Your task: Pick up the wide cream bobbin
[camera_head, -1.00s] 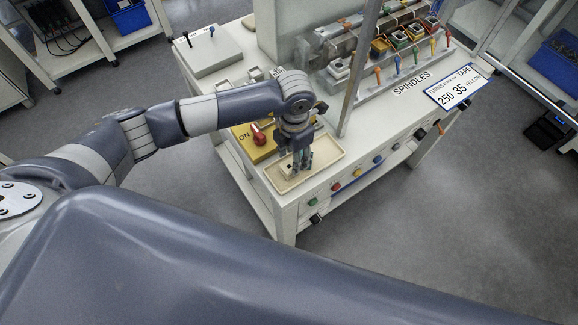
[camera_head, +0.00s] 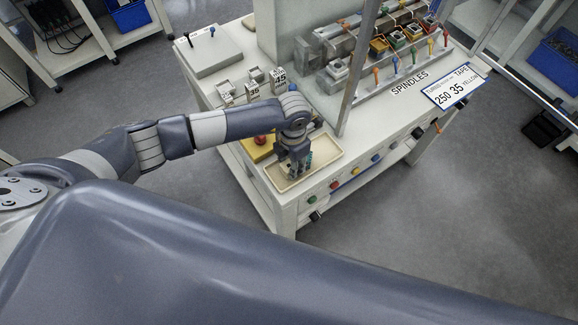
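My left gripper (camera_head: 298,166) points down over a shallow cream tray (camera_head: 325,165) at the near edge of the machine table. Its fingers are at or just above the tray floor. I cannot tell whether they are open or shut, or whether anything is between them. I cannot clearly make out a wide cream bobbin; the gripper covers part of the tray. My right gripper is not in view.
A yellow box with a red knob (camera_head: 260,140) stands close behind the tray. Small numbered blocks (camera_head: 253,89) stand further back. A grey post (camera_head: 358,75) rises to the right, before the spindles. Coloured buttons (camera_head: 334,184) line the front face.

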